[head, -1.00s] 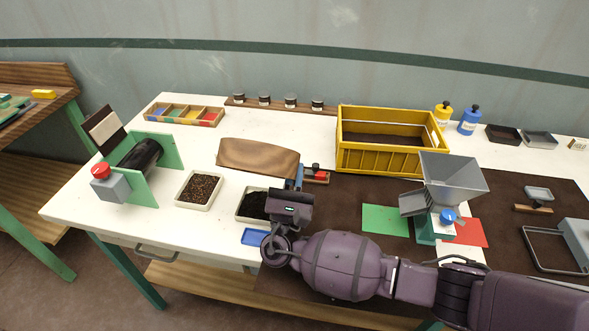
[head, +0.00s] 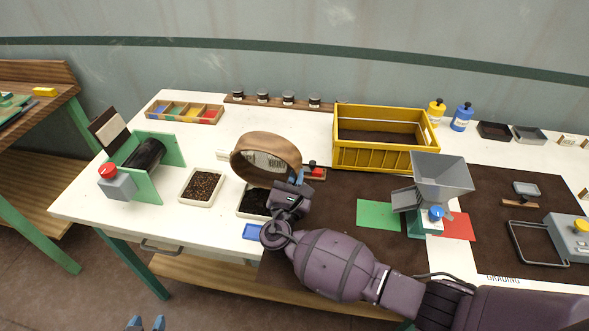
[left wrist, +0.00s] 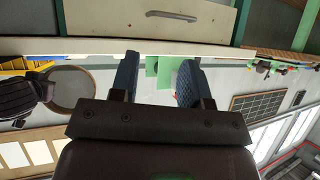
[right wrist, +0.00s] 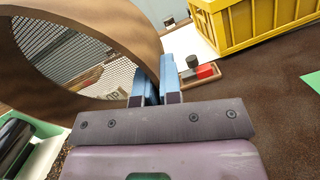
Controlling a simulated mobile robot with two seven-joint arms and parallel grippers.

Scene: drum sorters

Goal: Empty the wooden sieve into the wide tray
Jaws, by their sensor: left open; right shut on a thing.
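The wooden sieve (head: 285,144) is a round brown hoop with a mesh, held tilted on edge above the table. My right gripper (head: 297,179) is shut on its rim. In the right wrist view the fingers (right wrist: 156,80) grip the hoop (right wrist: 146,38); I see through the mesh and no grains on its visible part. A cream tray of dark grains (head: 241,212) lies below the sieve, partly hidden by my gripper. A cream tray of brown mixed grains (head: 184,199) lies left of it. I cannot tell which is the wide tray. My left gripper (head: 146,323) is open and empty, low before the table.
A drum on green stands (head: 167,170) is at left. A blue dish (head: 254,232) lies near the front edge. Bare white table lies behind the trays.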

